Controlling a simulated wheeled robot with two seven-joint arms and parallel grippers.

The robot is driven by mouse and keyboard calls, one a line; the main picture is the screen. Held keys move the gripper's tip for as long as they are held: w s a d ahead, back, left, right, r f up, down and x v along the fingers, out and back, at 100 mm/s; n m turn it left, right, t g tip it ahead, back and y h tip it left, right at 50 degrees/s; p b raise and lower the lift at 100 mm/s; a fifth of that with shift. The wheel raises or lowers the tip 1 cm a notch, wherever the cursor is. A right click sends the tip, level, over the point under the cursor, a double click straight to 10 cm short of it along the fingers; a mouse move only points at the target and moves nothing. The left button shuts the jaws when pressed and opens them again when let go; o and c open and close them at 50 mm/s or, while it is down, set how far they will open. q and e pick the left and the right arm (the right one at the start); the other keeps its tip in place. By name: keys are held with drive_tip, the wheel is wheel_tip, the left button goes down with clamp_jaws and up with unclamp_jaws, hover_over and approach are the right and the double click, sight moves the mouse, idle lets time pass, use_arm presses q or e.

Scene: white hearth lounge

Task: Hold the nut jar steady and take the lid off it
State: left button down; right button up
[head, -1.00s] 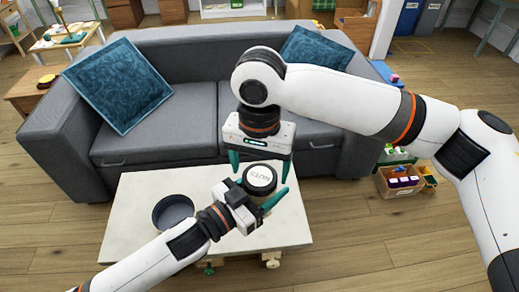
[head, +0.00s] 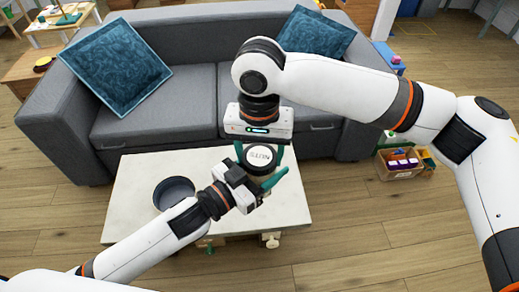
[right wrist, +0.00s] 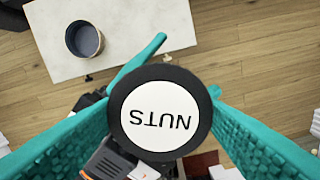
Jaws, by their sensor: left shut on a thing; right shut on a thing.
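The nut jar (head: 263,174) is a squat, light jar standing upright over the table's right part. Its lid (head: 262,156) has a dark rim and a white top reading NUTS; it fills the middle of the right wrist view (right wrist: 158,112). My left gripper (head: 262,182) reaches in from the left and is shut on the jar's body, largely hiding it. My right gripper (head: 261,152) comes from above, its teal fingers shut on the lid's two sides. The lid appears to sit on the jar. The jar's base is hidden.
A dark round bowl (head: 174,192) stands on the pale table (head: 130,215), left of my left gripper. The grey sofa (head: 165,115) with blue cushions is close behind the table. A box of goods (head: 400,164) is on the floor at right.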

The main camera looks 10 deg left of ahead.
drive_tip(key=shift+n, duration=0.9)
drive_tip(key=o, duration=1.1)
